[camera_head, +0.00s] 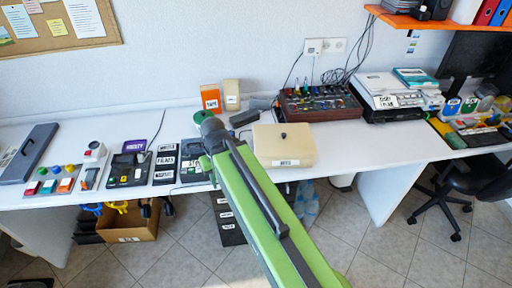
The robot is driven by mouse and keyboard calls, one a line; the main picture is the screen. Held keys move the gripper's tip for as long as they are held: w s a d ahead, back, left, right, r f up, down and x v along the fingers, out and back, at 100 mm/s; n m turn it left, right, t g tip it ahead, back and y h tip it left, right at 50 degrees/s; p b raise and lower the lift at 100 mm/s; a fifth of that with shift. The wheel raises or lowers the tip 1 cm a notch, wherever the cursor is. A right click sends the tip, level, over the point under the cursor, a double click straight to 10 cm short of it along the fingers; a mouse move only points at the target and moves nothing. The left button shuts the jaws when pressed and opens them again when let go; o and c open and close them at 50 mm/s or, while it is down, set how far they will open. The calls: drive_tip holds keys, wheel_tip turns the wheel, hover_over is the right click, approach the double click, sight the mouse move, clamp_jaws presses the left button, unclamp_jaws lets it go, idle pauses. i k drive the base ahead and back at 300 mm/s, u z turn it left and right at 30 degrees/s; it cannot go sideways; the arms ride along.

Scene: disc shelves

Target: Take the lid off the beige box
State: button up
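The beige box (283,149) stands on the white table, near its front edge and just right of my green arm. It has a flat beige lid with a small dark knob (284,135) on top. A white label with dark lettering is on its front. The lid appears to sit on the box. My green arm reaches up from the bottom of the picture and passes the box's left side. The arm ends in a dark grey part left of and behind the box. No gripper fingers show, so I cannot see whether they are open or shut.
A dark control panel (318,104) with knobs and cables stands behind the box. An orange box (210,97) and a small beige block (231,94) stand at the back. Labelled devices line the left side. The table (372,145) is clear right of the box.

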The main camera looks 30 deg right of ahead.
sight(280, 140)
drive_tip(key=z, duration=0.25)
drive_tip(key=k, duration=0.1)
drive_tip(key=u, duration=2.35)
drive_tip(key=k, duration=0.3)
drive_tip(key=z, duration=3.05)
drive_tip(key=i, duration=0.1)
drive_tip(key=u, duration=0.35)
